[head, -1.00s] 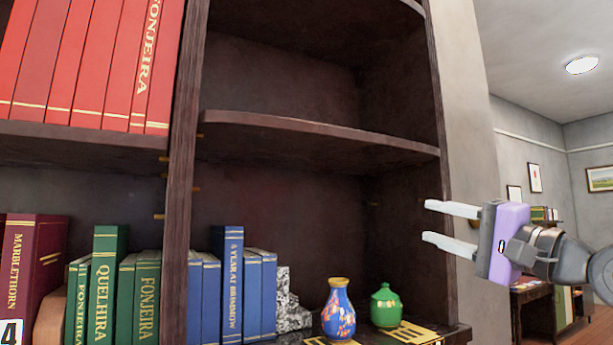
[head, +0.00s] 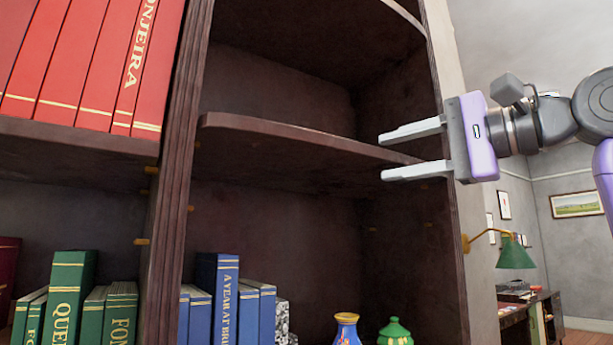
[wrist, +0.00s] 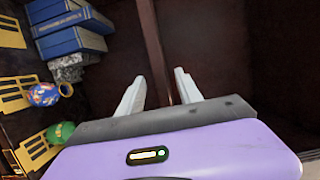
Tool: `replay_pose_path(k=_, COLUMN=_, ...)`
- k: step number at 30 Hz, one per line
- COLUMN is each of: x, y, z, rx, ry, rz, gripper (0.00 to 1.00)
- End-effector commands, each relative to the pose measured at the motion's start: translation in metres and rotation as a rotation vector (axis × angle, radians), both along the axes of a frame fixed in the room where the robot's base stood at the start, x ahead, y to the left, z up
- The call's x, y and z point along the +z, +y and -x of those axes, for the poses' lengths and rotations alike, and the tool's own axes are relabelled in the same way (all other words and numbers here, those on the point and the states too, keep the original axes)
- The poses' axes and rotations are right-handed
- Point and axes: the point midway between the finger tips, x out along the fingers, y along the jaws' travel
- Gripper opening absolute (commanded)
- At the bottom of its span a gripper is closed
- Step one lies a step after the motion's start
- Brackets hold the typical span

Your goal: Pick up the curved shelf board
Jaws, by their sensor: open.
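The curved shelf board (head: 285,135) is dark brown with a rounded front edge. In the head view it spans the middle of the bookcase's right bay, and nothing stands on it. My gripper (head: 382,156) is open at the right end of the board, with one finger above and one below the board's edge in the picture. In the wrist view a thin brown edge (wrist: 160,62), which looks like the board, runs toward the space between the fingers of my gripper (wrist: 157,86). I cannot tell whether the fingers touch it.
Blue books (head: 228,300), a colourful vase (head: 346,331) and a green jar (head: 394,332) stand below the board. The bookcase's upright (head: 180,170) borders the bay on the left. Red books (head: 75,65) fill the upper left shelf. A green lamp (head: 515,254) is behind at right.

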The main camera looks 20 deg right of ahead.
Motion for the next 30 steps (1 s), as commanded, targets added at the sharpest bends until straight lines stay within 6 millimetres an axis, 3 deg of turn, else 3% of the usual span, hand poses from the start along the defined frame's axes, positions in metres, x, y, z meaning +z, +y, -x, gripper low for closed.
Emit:
replay_pose_path(k=19, x=0.001, y=0.044, z=-0.056, rx=0.001, ry=0.003, rz=0.001, gripper=0.42)
replay_pose_path(k=29, x=0.000, y=0.047, z=-0.062, rx=0.000, ry=0.000, rz=0.000, gripper=0.42)
replay_pose_path(k=30, x=0.000, y=0.047, z=-0.062, rx=0.000, ry=0.000, rz=0.000, gripper=0.34)
